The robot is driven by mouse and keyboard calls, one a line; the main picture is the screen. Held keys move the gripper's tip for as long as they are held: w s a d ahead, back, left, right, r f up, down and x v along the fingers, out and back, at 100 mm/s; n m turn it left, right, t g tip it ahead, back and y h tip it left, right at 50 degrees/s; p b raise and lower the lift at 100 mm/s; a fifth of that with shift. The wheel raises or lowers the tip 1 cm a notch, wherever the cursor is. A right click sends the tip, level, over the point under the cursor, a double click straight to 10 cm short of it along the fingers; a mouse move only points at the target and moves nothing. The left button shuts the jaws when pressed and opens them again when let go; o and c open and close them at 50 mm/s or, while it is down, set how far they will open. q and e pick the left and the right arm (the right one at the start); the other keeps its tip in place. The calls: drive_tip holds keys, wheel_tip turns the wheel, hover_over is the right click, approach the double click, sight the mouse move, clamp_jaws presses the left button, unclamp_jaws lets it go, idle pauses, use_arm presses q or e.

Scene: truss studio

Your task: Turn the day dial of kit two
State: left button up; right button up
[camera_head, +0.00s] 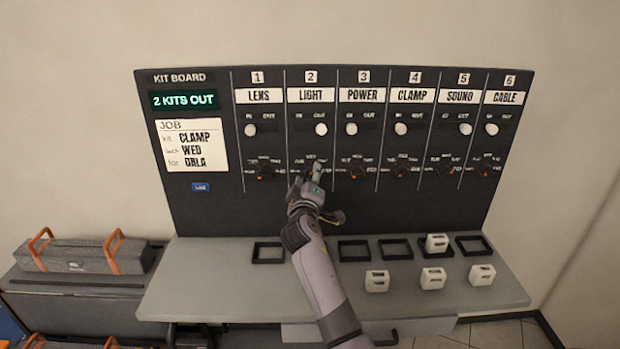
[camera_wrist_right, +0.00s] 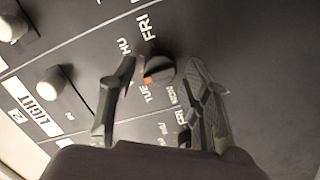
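The black kit board (camera_head: 220,215) stands upright, with columns numbered one to six. Kit two is LIGHT, and its white slider knob (camera_head: 321,129) sits on the right, OUT side. My right gripper (camera_head: 315,178) is at the kit two dial, mostly hiding it in the head view. In the right wrist view, the black dial (camera_wrist_right: 158,70) lies between the tips of the open, dark green fingers. The dial's orange mark is near the TUE label. I cannot tell whether a finger touches it. My left gripper is not in view.
The grey shelf (camera_head: 205,285) below holds black square frames and several white blocks (camera_head: 433,278). A grey case (camera_head: 85,256) with orange handles lies at left. Neighbouring dials (camera_head: 357,173) are close on both sides.

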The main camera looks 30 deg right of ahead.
drive_tip(key=shift+w+d+f, duration=0.1)
drive_tip(key=shift+d, duration=0.05)
drive_tip(key=c, duration=0.8)
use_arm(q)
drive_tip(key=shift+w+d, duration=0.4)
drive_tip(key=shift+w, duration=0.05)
use_arm(e)
drive_tip(key=shift+c, duration=0.7)
drive_tip(key=shift+n, duration=0.3)
clamp_jaws()
drive_tip(key=n, duration=0.3)
drive_tip(key=shift+f+n, duration=0.1)
drive_tip(key=shift+n, duration=0.2)
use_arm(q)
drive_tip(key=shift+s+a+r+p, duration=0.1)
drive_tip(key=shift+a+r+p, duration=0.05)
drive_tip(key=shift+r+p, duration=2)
use_arm(e)
drive_tip(key=shift+f+n+t+y, duration=0.1)
drive_tip(key=shift+n+t+y, duration=0.2)
drive_tip(key=shift+n, duration=2.25)
drive_tip(key=shift+f+n+t+y, duration=0.1)
drive_tip(key=shift+n+t, duration=0.35)
drive_tip(key=shift+n, duration=2.05)
drive_tip(key=shift+f+n+t+y, duration=0.1)
drive_tip(key=shift+n+t+y, duration=0.2)
drive_tip(key=shift+n, duration=2.25)
